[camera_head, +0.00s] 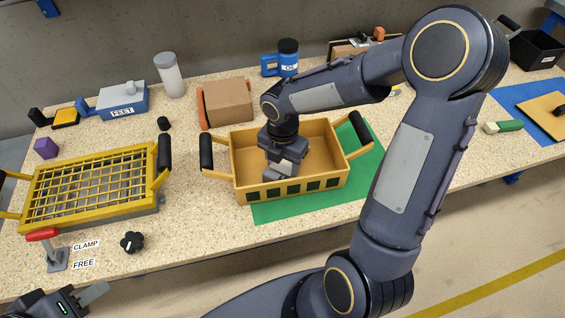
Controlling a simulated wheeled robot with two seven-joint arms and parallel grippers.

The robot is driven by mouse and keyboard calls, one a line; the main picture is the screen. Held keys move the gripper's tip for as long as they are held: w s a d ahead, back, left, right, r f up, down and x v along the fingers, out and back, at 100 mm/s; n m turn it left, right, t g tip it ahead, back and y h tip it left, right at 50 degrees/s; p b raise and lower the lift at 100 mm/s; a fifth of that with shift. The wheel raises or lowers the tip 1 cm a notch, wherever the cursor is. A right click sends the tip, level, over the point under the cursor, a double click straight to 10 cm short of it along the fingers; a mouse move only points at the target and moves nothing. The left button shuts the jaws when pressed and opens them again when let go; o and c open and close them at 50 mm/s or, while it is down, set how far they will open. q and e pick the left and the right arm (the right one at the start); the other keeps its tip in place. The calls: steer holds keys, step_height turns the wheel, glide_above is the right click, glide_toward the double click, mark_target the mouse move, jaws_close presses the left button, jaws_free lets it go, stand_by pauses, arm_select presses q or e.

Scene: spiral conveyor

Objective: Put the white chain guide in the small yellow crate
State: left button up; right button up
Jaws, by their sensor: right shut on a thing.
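The small yellow crate (292,190) stands upright on a green mat, with a black-gripped handle at each end. My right gripper (283,171) points down inside the crate, near its middle. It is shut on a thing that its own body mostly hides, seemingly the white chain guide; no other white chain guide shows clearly. I cannot tell whether the held thing touches the crate floor. My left gripper (88,297) is at the bottom left corner, partly cut off, away from the crate; its opening is unclear.
A larger yellow mesh-topped crate (92,183) stands left, with a red-handled clamp (43,235) in front. A cardboard box (226,101) stands behind the small crate.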

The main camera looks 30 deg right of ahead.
steer(key=shift+f, duration=0.1)
steer(key=o, duration=1)
steer(key=shift+o, duration=0.2)
